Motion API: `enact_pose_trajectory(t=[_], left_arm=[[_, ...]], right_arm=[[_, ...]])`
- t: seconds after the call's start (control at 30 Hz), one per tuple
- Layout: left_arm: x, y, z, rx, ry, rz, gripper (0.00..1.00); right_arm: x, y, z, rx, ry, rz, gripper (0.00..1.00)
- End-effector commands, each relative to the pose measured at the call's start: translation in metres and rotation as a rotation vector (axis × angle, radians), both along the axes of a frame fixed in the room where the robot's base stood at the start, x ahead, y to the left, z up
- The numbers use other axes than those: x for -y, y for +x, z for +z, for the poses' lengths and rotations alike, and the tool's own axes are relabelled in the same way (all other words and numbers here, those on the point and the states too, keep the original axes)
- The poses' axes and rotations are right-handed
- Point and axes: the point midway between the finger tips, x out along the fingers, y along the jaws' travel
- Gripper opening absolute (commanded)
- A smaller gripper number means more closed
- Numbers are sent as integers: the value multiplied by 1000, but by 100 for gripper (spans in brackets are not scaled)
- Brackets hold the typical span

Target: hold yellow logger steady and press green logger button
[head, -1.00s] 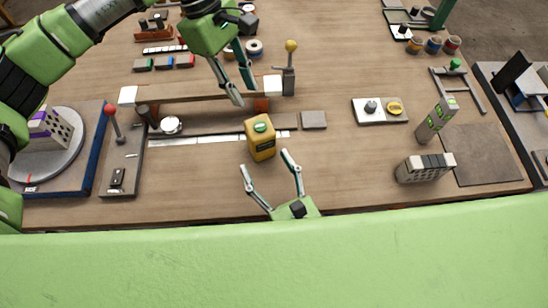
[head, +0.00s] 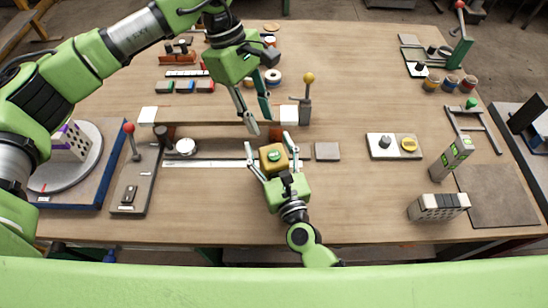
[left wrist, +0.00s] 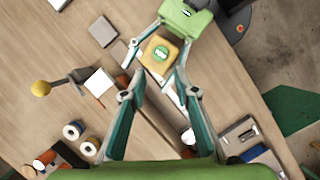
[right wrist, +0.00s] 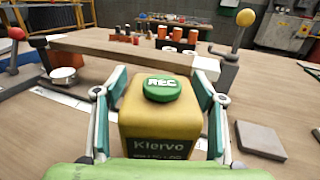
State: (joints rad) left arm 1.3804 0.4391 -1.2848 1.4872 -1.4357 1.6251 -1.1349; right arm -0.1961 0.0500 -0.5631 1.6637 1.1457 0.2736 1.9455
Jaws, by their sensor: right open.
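The yellow logger (head: 268,164) stands upright on the table with a round green button (head: 274,156) on top. In the right wrist view the logger (right wrist: 157,130) fills the middle and its button (right wrist: 162,88) reads "REC". My right gripper (head: 268,141) is open, its fingers on either side of the logger; I cannot tell whether they touch it. My left gripper (head: 260,126) is open and empty, above the table just behind the logger. In the left wrist view the logger (left wrist: 150,58) and button (left wrist: 160,54) lie ahead, between and beyond my left fingertips.
A raised beam (head: 205,116) with white end blocks lies behind the logger. A yellow-knobbed lever (head: 307,90) stands behind right, and a grey square plate (head: 327,151) lies at right. A red-knobbed lever box (head: 137,180) stands left.

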Motion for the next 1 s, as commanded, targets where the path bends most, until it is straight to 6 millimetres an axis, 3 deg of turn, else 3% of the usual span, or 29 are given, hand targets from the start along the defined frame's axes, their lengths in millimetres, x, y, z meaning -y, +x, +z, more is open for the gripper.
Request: enact_pose_trajectory(t=[0.4,0.6,0.63,0.73,1.0], left_arm=[[0,0,0,0,0,0,28],[0,0,0,0,0,0,28],[0,0,0,0,0,0,28],[0,0,0,0,0,0,2],[0,0,0,0,0,0,0]], right_arm=[[-2,7,0,0,0,0,61],[-2,7,0,0,0,0,12],[-2,7,0,0,0,0,12],[-2,7,0,0,0,0,12],[-2,7,0,0,0,0,12]])
